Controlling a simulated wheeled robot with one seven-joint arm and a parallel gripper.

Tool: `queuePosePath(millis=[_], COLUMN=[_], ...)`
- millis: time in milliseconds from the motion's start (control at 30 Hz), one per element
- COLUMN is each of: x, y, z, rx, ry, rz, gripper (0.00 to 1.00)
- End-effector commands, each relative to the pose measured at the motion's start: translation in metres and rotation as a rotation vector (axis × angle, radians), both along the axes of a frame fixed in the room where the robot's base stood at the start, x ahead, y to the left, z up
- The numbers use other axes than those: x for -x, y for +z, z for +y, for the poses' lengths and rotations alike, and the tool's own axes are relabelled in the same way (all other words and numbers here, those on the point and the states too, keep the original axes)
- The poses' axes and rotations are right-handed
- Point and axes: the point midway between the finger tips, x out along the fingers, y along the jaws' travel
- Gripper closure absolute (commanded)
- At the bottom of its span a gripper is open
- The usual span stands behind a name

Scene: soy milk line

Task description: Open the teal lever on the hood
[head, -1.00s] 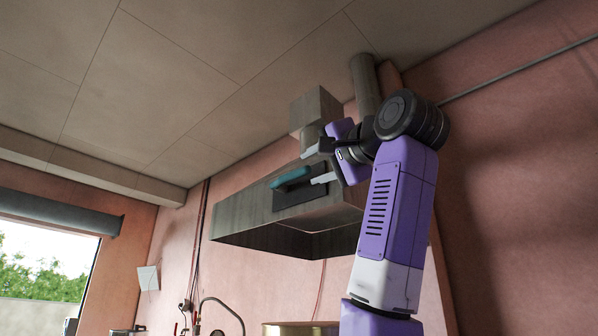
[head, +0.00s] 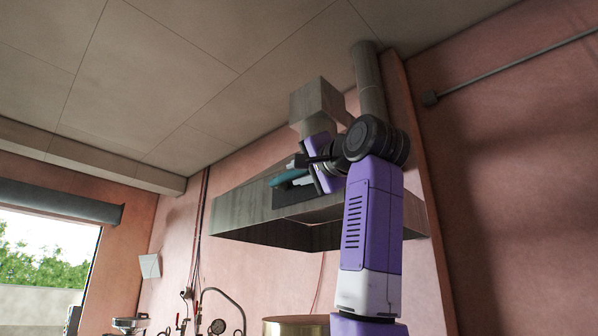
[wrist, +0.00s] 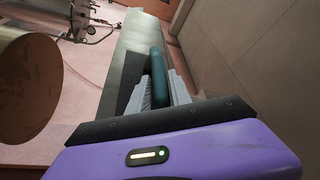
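The teal lever (head: 288,177) is a bar on a dark plate on the front face of the grey metal hood (head: 240,211). In the wrist view the lever (wrist: 158,76) runs lengthwise between the two grey fingers of my gripper (wrist: 161,88). The fingers stand apart, one on each side of the lever's near part. The left finger looks close to the lever; whether either finger touches it, I cannot tell. In the head view my gripper (head: 299,172) is at the lever's right end and hides part of it and of the plate.
A duct (head: 318,103) rises from the hood. A round pipe (head: 370,80) goes up to the ceiling behind my arm. A brass-coloured vessel (head: 296,327) stands below the hood. Gauges and tubing (head: 218,325) are at lower left. The space left of the hood front looks clear.

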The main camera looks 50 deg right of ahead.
Motion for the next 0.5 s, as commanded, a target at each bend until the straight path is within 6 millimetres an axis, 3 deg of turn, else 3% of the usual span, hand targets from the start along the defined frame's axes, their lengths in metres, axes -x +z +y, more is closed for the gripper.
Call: queuePosePath(millis=[33, 100, 500], x=[0.0001, 0.0002, 0.0004], y=[0.0001, 0.0001, 0.0002], z=[0.0, 0.0, -0.0001], rx=[0.0, 0.0, 0.0], ry=[0.0, 0.0, -0.001], rz=[0.0, 0.0, -0.001], gripper=[0.87, 1.0, 1.0])
